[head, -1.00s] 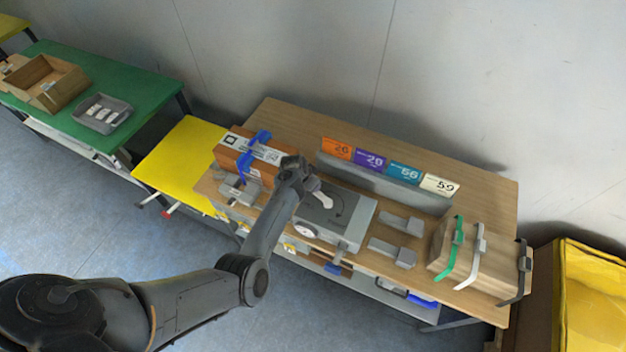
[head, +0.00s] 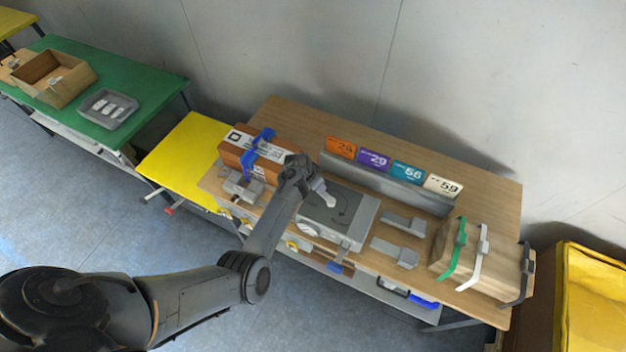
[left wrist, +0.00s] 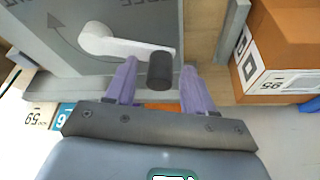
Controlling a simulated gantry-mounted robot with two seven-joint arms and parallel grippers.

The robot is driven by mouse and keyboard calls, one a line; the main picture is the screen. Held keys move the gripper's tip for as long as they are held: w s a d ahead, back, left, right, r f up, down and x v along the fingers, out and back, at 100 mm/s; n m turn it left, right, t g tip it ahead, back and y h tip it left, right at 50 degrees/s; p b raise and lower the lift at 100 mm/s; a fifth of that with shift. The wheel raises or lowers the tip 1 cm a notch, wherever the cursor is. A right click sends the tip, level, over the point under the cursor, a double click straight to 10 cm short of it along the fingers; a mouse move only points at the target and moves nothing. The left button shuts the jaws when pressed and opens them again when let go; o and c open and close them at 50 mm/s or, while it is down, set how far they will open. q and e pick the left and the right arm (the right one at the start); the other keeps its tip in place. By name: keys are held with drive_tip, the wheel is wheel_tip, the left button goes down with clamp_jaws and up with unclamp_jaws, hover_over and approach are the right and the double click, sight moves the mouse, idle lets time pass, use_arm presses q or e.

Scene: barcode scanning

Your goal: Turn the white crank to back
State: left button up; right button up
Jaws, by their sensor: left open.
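The white crank (head: 326,196) sits on top of a grey box-like device (head: 352,216) on the wooden table. In the left wrist view the crank's white arm (left wrist: 112,43) ends in a dark cylindrical knob (left wrist: 160,72). A curved arrow is printed on the plate beside it. My left gripper (left wrist: 159,64) is open, with one purple finger on each side of the knob. Gaps show between knob and fingers, so it is not gripped. In the head view my left gripper (head: 305,183) is over the crank's left end and hides the knob. My right gripper is out of view.
An orange-brown box (head: 238,158) with a blue strap stands left of the device. Numbered cards (head: 374,161) stand behind it on a grey rail. Grey holders (head: 394,252) and a strapped wooden block (head: 455,262) are to the right.

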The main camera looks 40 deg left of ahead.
use_arm(q)
drive_tip(key=v, duration=1)
drive_tip(key=shift+r, duration=0.35)
drive_tip(key=shift+s, duration=0.1)
drive_tip(key=s+f+m+g+y+p, duration=0.1)
drive_tip(key=s+f+g+p, duration=0.1)
drive_tip(key=s, duration=0.8)
drive_tip(key=s+f+m+g+y+p, duration=0.1)
drive_tip(key=s+f+p, duration=0.2)
drive_tip(key=s, duration=0.7)
drive_tip(key=s+d+r+t+h+p, duration=0.1)
drive_tip(key=s+d+r, duration=0.3)
drive_tip(key=d+r, duration=0.4)
drive_tip(key=s+d+r+n+t, duration=0.1)
drive_tip(key=s+d+r, duration=0.3)
drive_tip(key=d+r, duration=0.3)
wheel_tip(320, 180, up, 3)
drive_tip(key=shift+d+r+h+p, duration=0.1)
drive_tip(key=shift+d+h+p, duration=0.25)
drive_tip(key=shift+h+p, duration=0.05)
